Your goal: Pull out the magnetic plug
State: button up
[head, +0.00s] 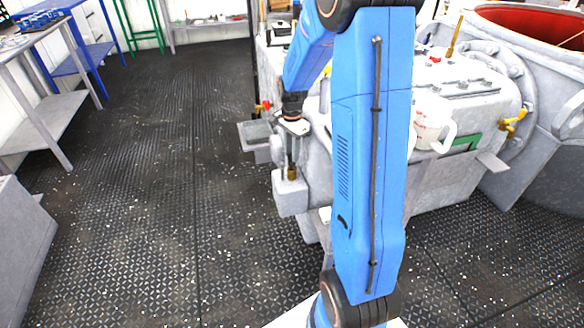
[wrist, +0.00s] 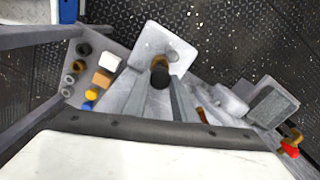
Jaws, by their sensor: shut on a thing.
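The magnetic plug shows in the wrist view as a dark round-topped rod (wrist: 160,75) with a brass part beyond it. In the head view its brass end (head: 292,173) is at the top of a pale grey block (head: 291,197) on the machine's near side. I cannot tell whether the brass end is inside the block or just above it. My gripper (head: 292,145) points down over the block, and its grey fingers (wrist: 160,90) are shut on the plug, one on each side. The block's top plate (wrist: 178,48) shows beyond the fingers in the wrist view.
A shelf in the wrist view (wrist: 100,52) bears several small parts. A grey open box (wrist: 272,104) and a red-and-brass valve (wrist: 291,145) are at right. The grey machine (head: 465,95) carries a white jug (head: 428,125). The dark deck floor (head: 150,190) at left is clear.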

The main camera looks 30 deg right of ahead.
jog(key=shift+r, duration=2.6)
jog(key=shift+a, duration=0.1)
